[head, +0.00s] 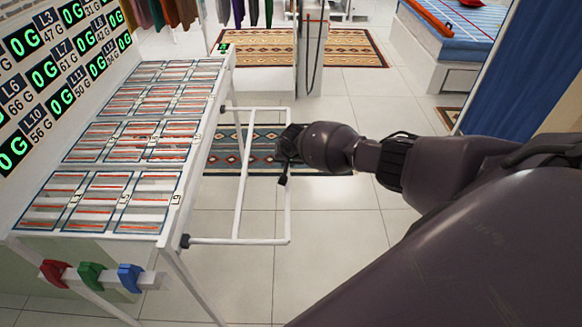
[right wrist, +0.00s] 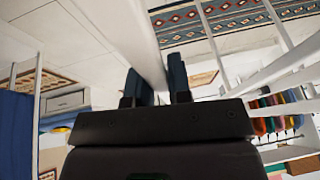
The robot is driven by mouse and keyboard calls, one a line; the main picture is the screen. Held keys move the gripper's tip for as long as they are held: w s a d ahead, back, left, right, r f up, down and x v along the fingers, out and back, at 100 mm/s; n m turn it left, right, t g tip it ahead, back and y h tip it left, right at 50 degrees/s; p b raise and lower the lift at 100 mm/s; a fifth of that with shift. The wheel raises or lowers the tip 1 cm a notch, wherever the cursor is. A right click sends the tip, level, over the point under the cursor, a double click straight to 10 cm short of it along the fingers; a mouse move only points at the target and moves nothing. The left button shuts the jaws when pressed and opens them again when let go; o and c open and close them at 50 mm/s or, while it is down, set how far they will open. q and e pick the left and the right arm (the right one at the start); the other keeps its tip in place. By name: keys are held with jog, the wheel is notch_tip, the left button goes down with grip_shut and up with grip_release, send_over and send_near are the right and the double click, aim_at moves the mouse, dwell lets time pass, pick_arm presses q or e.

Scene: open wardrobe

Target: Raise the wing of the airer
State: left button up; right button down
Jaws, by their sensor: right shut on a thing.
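The airer (head: 229,75) stands on the left, its white top frame holding slatted panels. Its wing (head: 238,190), a white tube frame, sticks out sideways from the airer's right edge over the floor. Dark hinge pieces (head: 185,241) join it to the airer. My right gripper (head: 284,163) is at the wing's outer bar, near the middle of its length. In the right wrist view my right gripper (right wrist: 157,82) has its two dark fingers shut on a white bar (right wrist: 135,35) of the wing. The wing's exact tilt is hard to judge. My left gripper is out of view.
Red, green and blue clips (head: 90,277) sit on a rail at the airer's near end. A board with green readouts (head: 55,65) stands at the left. A patterned rug (head: 262,148) lies under the wing. A blue panel (head: 510,75) is at the right. Tiled floor is clear nearby.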

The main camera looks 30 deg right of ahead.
jog(key=shift+d+r, duration=0.1)
jog(key=shift+r, duration=0.1)
dwell(0.3)
jog(key=c, duration=1.1)
grip_release()
jog(key=shift+r, duration=0.1)
jog(key=shift+s+r+p, duration=0.3)
jog(key=shift+r+p, duration=0.1)
jog(key=shift+r, duration=0.2)
jog(key=shift+p+v, duration=1.05)
jog(key=shift+v, duration=3.65)
